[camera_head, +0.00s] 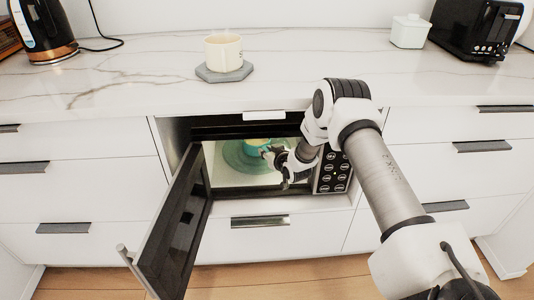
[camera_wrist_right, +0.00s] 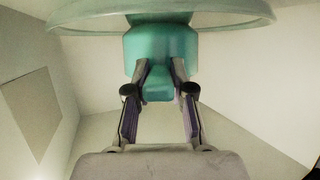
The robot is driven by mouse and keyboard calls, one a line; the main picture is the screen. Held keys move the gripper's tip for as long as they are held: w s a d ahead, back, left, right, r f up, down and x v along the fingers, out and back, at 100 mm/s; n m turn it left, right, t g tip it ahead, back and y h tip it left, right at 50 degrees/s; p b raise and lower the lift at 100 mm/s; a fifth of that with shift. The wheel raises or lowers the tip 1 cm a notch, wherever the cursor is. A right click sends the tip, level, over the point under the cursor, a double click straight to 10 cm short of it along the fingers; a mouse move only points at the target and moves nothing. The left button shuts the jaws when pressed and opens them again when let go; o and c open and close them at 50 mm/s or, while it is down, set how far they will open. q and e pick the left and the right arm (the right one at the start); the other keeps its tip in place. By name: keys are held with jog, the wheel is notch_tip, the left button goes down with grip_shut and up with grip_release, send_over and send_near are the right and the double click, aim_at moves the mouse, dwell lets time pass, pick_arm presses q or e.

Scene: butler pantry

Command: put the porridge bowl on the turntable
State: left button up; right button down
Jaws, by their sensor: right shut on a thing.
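The teal porridge bowl (camera_head: 252,144) is inside the open microwave, over the glass turntable (camera_head: 236,163), and partly hidden by my gripper. In the right wrist view the bowl (camera_wrist_right: 160,45) shows large, with a short handle between my fingers. The turntable (camera_wrist_right: 90,24) shows as a clear greenish disc at the bowl's far end. I cannot tell if the bowl rests on it or is just above. My right gripper (camera_head: 267,152) reaches into the cavity and is shut on the bowl's handle; its fingers also show in the wrist view (camera_wrist_right: 160,82). My left gripper is not in view.
The microwave door (camera_head: 176,225) hangs open at the left. The button panel (camera_head: 334,173) is close to my right wrist. On the counter above stand a cream mug (camera_head: 223,53) on a grey coaster (camera_head: 224,74), a kettle (camera_head: 42,30), a white jar (camera_head: 409,31) and a toaster (camera_head: 473,30).

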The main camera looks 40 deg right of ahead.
jog(key=shift+f, duration=0.1)
jog(key=c, duration=1)
grip_release()
